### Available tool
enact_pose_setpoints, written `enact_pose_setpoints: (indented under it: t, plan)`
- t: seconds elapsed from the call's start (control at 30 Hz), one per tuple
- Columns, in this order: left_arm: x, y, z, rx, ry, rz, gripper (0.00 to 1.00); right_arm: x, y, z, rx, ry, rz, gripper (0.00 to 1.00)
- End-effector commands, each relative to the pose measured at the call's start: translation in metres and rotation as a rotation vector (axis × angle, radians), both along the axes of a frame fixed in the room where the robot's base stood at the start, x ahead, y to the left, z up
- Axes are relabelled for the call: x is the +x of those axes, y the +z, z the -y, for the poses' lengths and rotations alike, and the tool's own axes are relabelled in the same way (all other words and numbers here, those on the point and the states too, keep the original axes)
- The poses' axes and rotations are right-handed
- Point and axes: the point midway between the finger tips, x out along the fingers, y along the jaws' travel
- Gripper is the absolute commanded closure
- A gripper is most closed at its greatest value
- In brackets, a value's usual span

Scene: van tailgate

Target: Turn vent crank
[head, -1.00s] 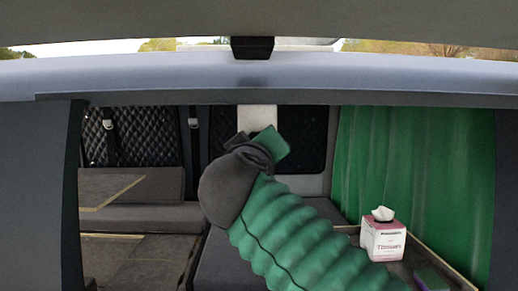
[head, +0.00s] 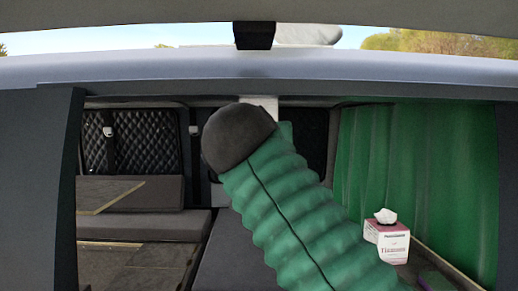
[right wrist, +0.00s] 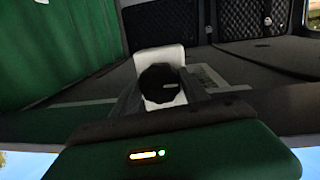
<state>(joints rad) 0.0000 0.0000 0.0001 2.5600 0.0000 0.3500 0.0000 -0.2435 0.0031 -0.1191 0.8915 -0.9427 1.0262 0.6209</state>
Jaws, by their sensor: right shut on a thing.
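In the right wrist view a round black ribbed knob (right wrist: 160,84) sits on a white piece (right wrist: 158,58); I take the knob to be the vent crank's. My right gripper (right wrist: 160,100) is at the knob, its grey fingers on both sides, and is shut on it. Exact finger contact is too dark to see. In the head view my green right arm reaches up from the lower right and its dark end hides the gripper and the knob. Only part of a white panel (head: 259,106) shows behind it. My left gripper is not in view.
A tissue box (head: 387,240) stands on the right beside the green curtain (head: 418,175). Grey benches (head: 140,225) and quilted panels (head: 140,142) lie to the left and back. The tailgate frame edge (head: 150,75) runs above, with dark posts on both sides.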

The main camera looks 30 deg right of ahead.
Motion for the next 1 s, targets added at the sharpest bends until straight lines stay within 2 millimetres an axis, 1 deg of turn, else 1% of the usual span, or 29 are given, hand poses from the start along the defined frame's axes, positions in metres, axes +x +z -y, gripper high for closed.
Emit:
enact_pose_setpoints:
  t: [0.2, 0.43, 0.7, 1.0]
  plan:
    - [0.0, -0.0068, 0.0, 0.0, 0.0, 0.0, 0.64, -0.0014, 0.0013, 0.0002, 0.158, 0.0, 0.101, 0.88]
    - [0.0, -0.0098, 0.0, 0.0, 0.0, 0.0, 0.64, -0.0011, 0.001, -0.0004, 0.281, 0.001, 0.172, 0.88]
    - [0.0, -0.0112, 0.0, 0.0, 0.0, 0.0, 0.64, -0.0009, 0.0008, -0.0002, 0.351, 0.0, 0.212, 0.88]
    - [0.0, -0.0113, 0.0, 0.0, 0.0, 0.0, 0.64, -0.0009, 0.0009, -0.0002, 0.362, 0.0, 0.22, 0.88]
